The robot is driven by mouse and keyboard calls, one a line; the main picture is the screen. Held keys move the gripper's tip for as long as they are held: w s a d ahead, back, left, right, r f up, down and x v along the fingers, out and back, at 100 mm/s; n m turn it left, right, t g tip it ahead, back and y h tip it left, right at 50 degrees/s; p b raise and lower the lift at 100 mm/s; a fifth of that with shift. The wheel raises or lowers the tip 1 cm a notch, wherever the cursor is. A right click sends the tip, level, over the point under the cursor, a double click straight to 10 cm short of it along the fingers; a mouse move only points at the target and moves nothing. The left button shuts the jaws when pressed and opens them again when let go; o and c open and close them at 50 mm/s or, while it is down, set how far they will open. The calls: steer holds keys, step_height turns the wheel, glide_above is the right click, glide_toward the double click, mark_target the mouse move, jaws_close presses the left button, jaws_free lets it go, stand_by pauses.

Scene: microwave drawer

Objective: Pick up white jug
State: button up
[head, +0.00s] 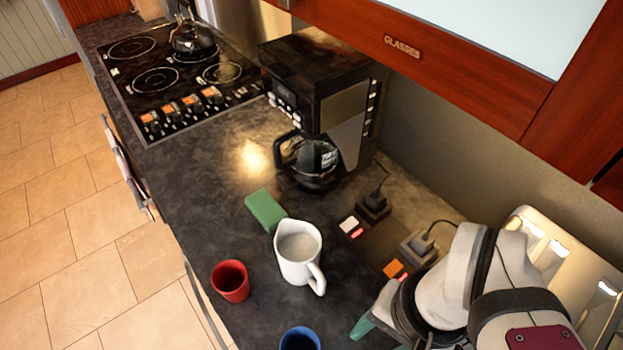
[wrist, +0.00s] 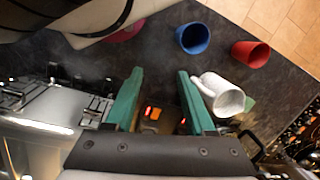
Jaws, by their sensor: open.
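The white jug (head: 299,253) stands upright on the dark counter, its handle pointing to the lower right in the head view. In the wrist view the jug (wrist: 224,95) is just right of the right-hand finger, with its handle toward that finger. My gripper (wrist: 158,75) is open and empty, with two green fingers apart above the counter. In the head view a green fingertip (head: 362,327) shows at the lower right of the jug, apart from it; the rest of the gripper is largely hidden by my arm.
A red cup (head: 231,281) and a blue cup (head: 299,339) stand near the jug. A green sponge (head: 265,210) lies behind it. A coffee maker (head: 320,105) and a stove (head: 170,78) are farther back. Sockets (head: 392,268) and a toaster (wrist: 40,105) are near my gripper. A cabinet (head: 440,60) overhangs the counter.

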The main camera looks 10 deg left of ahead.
mark_target(322, 288)
steer(key=w+a+f+m+g+y, duration=0.1)
steer(key=w+a+f+m, duration=0.2)
steer(key=w+f, duration=0.3)
steer(key=w+a+f+m+g+y, duration=0.1)
steer(key=w+a+f+m, duration=0.3)
steer(key=w, duration=0.4)
steer(key=x, duration=0.5)
steer(key=d+x, duration=0.1)
steer(key=x, duration=0.2)
steer(key=shift+w+d+f, duration=0.15)
steer(key=shift+w+f, duration=0.05)
jaws_close()
